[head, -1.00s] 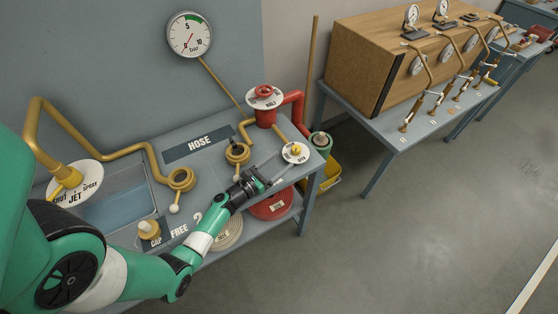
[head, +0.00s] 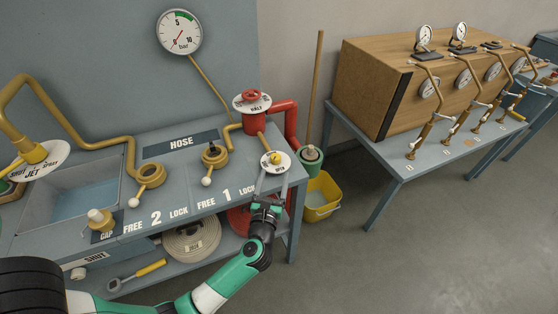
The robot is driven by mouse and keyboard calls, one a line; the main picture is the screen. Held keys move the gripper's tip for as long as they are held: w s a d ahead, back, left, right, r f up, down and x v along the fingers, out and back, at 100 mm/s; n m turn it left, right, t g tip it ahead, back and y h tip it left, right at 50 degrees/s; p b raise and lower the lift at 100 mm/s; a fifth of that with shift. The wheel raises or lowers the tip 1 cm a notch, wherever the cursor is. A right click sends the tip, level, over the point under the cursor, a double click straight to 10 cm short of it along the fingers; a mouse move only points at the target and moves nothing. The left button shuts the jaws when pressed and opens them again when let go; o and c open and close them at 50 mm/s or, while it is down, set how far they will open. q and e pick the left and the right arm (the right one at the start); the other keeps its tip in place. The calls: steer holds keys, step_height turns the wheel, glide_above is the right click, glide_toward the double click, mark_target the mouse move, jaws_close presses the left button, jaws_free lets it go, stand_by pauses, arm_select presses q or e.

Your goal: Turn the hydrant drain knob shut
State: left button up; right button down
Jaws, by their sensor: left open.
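The drain knob (head: 276,157) is a small yellow knob on a round white dial (head: 267,165) near the right front corner of the bench. The dial carries small lettering, of which "OPEN" can be made out on its right part. My left gripper (head: 272,179) is open, its two fingers pointing up toward the dial from the front edge side. The fingers are just short of the knob with nothing between them; I cannot tell whether they touch the dial. The red hydrant (head: 253,120) stands behind the knob with a labelled white disc on top. My right gripper is not in view.
Brass couplings (head: 214,156) with white-balled levers sit left of the knob. A yellow bucket (head: 322,197) stands on the floor. Open floor lies right.

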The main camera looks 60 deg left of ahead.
mark_target(277, 154)
arm_select(q)
steer(key=shift+s+a, duration=0.35)
steer(key=shift+a, duration=0.1)
steer(key=b+x, duration=0.3)
steer(key=x, duration=0.8)
steer(key=shift+w+a, duration=0.15)
steer(key=shift+a, duration=0.05)
jaws_close()
